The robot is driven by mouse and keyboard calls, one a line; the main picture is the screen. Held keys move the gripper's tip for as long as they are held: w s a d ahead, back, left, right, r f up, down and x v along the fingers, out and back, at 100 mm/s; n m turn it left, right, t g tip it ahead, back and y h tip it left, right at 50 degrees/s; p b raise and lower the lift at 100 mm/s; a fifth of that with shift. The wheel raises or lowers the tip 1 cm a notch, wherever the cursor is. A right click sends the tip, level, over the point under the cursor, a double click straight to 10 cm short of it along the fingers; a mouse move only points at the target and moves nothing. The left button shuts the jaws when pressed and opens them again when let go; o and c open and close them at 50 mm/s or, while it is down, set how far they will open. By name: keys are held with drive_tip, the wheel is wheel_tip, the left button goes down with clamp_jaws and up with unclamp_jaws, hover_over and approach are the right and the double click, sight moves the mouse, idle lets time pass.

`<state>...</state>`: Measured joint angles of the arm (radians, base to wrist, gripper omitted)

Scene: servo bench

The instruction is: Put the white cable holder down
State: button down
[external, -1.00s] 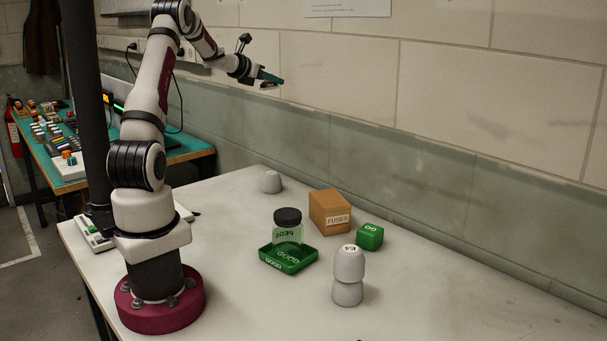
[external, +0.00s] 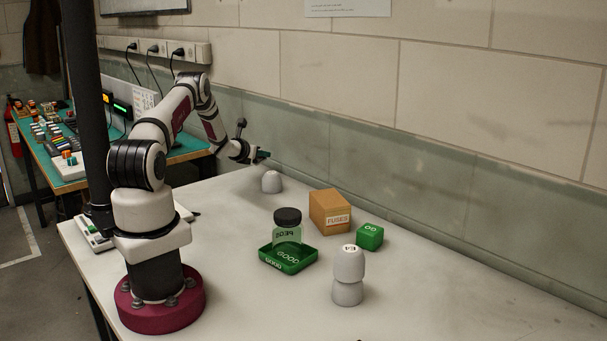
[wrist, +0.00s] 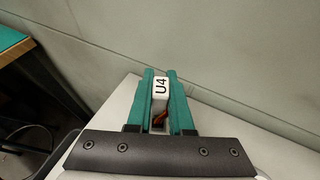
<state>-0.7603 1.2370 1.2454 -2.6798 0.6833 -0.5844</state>
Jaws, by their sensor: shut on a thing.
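My gripper (external: 264,155) is near the wall side of the bench, above its back left part. In the wrist view, its green fingers (wrist: 161,100) are shut on a small white block marked U4, the white cable holder (wrist: 160,87). Orange-brown wire shows beneath the holder, between the fingers. The holder is too small to make out in the external view. The white bench top (external: 420,300) lies below my gripper. Whether the holder touches anything underneath cannot be seen.
A grey dome (external: 271,183) sits close below my gripper in the external view. Farther right are a green tray (external: 274,264) with a jar (external: 287,228), a fuses box (external: 328,213), a green cube (external: 369,237) and a grey E4 stack (external: 348,270). The right bench is clear.

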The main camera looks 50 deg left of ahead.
sight(262, 174)
wheel_tip(262, 174, down, 4)
drive_tip(key=shift+f, duration=0.1)
drive_tip(key=c, duration=0.8)
unclamp_jaws()
drive_tip(key=shift+f, duration=0.1)
